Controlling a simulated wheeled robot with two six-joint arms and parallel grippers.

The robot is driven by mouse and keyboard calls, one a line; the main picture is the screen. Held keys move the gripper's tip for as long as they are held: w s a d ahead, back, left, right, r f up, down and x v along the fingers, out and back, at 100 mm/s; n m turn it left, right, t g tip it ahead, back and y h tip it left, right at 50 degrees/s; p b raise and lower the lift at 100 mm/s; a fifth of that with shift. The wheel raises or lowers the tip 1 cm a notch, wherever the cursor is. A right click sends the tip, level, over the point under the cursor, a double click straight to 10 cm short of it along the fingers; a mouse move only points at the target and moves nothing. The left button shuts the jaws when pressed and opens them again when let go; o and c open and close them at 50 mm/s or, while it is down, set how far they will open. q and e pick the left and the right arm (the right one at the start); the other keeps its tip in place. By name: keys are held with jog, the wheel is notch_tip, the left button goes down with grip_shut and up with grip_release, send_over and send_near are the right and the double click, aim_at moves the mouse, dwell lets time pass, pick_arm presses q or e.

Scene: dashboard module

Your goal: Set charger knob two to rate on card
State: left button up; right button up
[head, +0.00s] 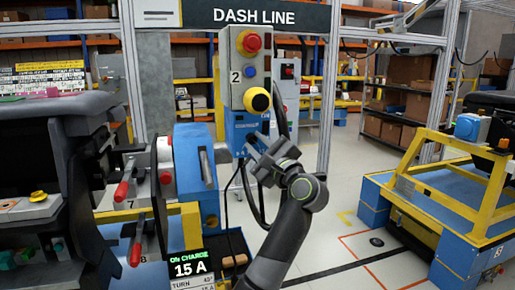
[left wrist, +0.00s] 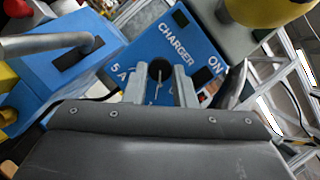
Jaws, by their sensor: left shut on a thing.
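The blue charger panel (head: 240,130) hangs below a grey box marked 2. In the left wrist view its face (left wrist: 180,40) reads CHARGER, 5 A and ON. A dark round knob (left wrist: 159,68) with a pale pointer line sits on it. My left gripper (head: 254,148) is at the panel's lower front; in the left wrist view its fingers (left wrist: 160,85) are shut on the knob, one on each side. The fingers and palm hide part of the dial's markings. The card (head: 192,265) reads ON CHARGE, 15 A and TURN 43°. My right gripper is not in view.
The grey box (head: 236,72) above carries a red button (head: 249,42) and a yellow-ringed black knob (head: 257,100). A blue unit with a lever (head: 204,167) stands to the left. Black cables hang near my arm. A yellow-framed blue cart (head: 440,205) is at right; floor between is open.

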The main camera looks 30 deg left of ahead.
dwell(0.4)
pick_arm(q)
jog(key=o, duration=1)
